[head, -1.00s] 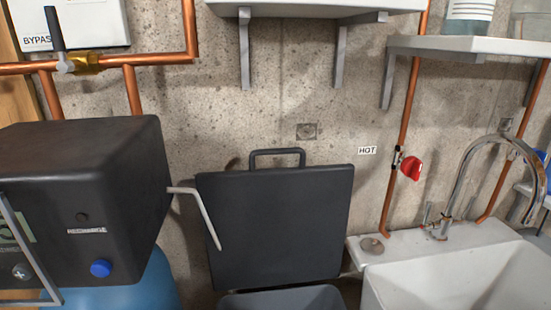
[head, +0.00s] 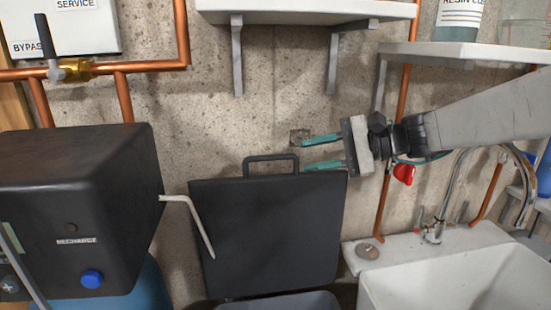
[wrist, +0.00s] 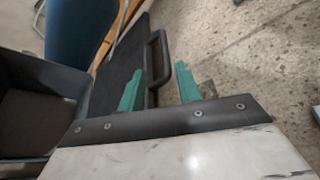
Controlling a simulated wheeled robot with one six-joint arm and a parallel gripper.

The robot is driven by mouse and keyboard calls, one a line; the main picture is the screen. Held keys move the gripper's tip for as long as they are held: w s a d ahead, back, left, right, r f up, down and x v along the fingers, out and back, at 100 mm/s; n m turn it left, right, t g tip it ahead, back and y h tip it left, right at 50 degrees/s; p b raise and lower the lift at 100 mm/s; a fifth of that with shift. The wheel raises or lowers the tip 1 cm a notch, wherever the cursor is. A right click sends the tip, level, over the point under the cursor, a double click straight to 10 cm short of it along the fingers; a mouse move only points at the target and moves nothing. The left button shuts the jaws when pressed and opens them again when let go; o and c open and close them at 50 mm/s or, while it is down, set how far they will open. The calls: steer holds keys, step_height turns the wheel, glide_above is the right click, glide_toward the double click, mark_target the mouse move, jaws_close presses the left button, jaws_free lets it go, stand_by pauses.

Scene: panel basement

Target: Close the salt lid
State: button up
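The salt lid (head: 265,235) is a dark grey square panel standing raised and open, near the concrete wall, with a loop handle (head: 270,159) on its top edge. The top of the salt bin (head: 285,300) shows below it. My gripper (head: 322,153) is at the lid's upper right, its two teal fingers spread apart and pointing left toward the handle. In the wrist view the fingers (wrist: 160,88) are open, with the handle (wrist: 157,65) beyond and between them. I cannot tell whether a finger touches the lid. The open bin (wrist: 35,110) shows at left in the wrist view.
A black control box (head: 75,205) with a bent white tube (head: 190,215) stands left of the lid. A white sink (head: 450,270) with a faucet is at right. Copper pipes, a red valve (head: 404,174) and shelves (head: 305,10) line the wall.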

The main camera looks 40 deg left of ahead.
mark_target(281, 157)
steer(key=shift+s+a+f, duration=0.1)
steer(key=shift+a, duration=0.5)
steer(key=shift+s+a+f, duration=0.1)
steer(key=shift+a, duration=0.45)
steer(key=x, duration=0.7)
steer(key=shift+a+r, duration=0.1)
steer(key=shift+s, duration=0.1)
jaws_close()
